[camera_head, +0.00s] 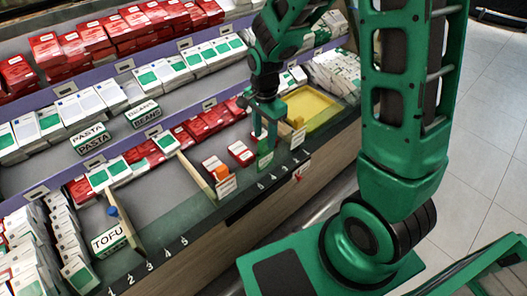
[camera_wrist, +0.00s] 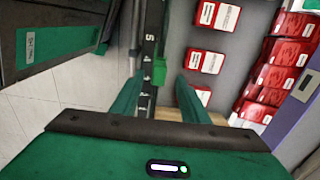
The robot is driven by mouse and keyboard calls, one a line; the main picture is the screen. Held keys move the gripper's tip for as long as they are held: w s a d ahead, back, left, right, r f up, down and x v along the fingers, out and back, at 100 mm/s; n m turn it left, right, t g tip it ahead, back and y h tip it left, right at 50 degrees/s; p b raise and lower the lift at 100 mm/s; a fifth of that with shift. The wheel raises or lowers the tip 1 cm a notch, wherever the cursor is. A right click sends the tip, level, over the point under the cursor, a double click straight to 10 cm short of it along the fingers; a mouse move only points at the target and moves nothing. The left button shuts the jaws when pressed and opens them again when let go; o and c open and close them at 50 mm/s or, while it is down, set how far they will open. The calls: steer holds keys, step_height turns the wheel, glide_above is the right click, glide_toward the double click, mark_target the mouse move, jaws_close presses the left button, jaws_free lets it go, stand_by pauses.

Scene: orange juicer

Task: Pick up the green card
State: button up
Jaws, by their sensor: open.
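A small green card (camera_head: 265,158) stands at the front edge of the lower shelf, near the printed numbers. In the wrist view the green card (camera_wrist: 159,71) shows small between my two green fingers and beyond their tips. My gripper (camera_head: 265,133) is open and points down above the card. In the wrist view my gripper (camera_wrist: 158,82) has its fingers apart with nothing held between them. I cannot tell exactly how much room lies between the fingertips and the card.
A yellow tray (camera_head: 312,107) lies right of the card. Red-and-white boxes (camera_head: 240,153) sit on the shelf behind it. A TOFU box (camera_head: 109,238) is at the lower left. Tiled floor is clear at right.

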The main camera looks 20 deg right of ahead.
mark_target(264, 155)
steer(key=shift+s+a+f, duration=0.1)
steer(key=shift+a+f, duration=0.05)
steer(key=shift+f, duration=1.15)
steer(key=shift+s+a+f, duration=0.1)
steer(key=shift+f, duration=1.15)
jaws_close()
